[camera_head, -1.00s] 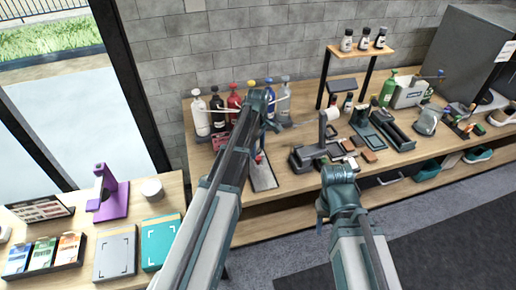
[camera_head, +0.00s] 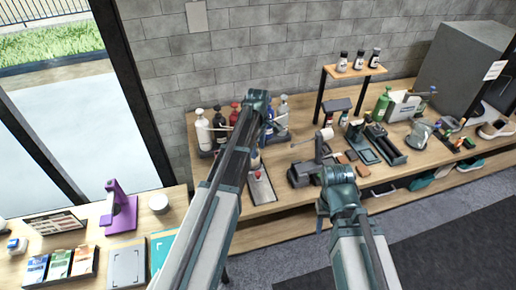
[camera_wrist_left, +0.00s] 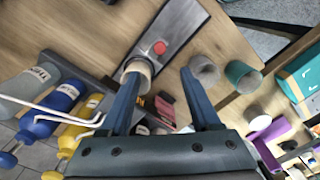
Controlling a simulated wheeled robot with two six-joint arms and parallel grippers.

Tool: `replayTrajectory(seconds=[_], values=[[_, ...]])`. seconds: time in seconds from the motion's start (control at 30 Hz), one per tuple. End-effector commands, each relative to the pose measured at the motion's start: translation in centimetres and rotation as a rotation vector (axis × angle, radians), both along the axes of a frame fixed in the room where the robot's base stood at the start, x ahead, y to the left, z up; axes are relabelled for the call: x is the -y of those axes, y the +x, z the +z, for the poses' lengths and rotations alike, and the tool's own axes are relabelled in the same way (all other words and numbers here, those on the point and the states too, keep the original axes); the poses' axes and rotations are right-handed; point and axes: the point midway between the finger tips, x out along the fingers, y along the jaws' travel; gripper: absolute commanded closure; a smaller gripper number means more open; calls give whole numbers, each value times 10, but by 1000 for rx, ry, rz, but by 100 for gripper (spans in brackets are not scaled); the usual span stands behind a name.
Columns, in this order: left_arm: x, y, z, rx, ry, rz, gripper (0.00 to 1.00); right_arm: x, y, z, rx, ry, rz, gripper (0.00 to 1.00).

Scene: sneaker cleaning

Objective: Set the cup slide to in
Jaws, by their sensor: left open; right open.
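A long grey metal plate with a red button (camera_wrist_left: 160,47) lies on the wooden bench, below and ahead of my left gripper. It also shows in the head view as a grey strip (camera_head: 262,190); I cannot tell whether this is the cup slide or how it is set. A pale round cup-like piece (camera_wrist_left: 137,70) is at the plate's near end, close to the left fingertip. My left gripper (camera_wrist_left: 161,78) is open, with nothing held between its fingers. In the head view its arm hides its fingers. My right gripper (camera_head: 323,212) hangs before the bench, mostly hidden by its own arm.
Several pump bottles (camera_head: 203,130) stand behind the plate; blue and yellow ones (camera_wrist_left: 65,95) are close to my left gripper. A grey cup (camera_wrist_left: 204,70) and teal cup (camera_wrist_left: 240,74) show right of it. A dark device (camera_head: 305,172) is beside the plate. A purple stand (camera_head: 120,210) is on the left table.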

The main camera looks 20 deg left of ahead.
Motion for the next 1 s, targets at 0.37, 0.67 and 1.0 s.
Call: replayTrajectory(seconds=[0.37, 0.67, 1.0], values=[[-5, -28, -10, 138, 1, -536, 37, 0, 0, -12, 0, 0, 0, 50], [-9, -52, -13, 303, 126, -1212, 37, 0, 0, -23, 0, 0, 0, 50], [-12, -60, -10, 361, 241, -1540, 37, 0, 0, -27, 0, 0, 0, 50]])
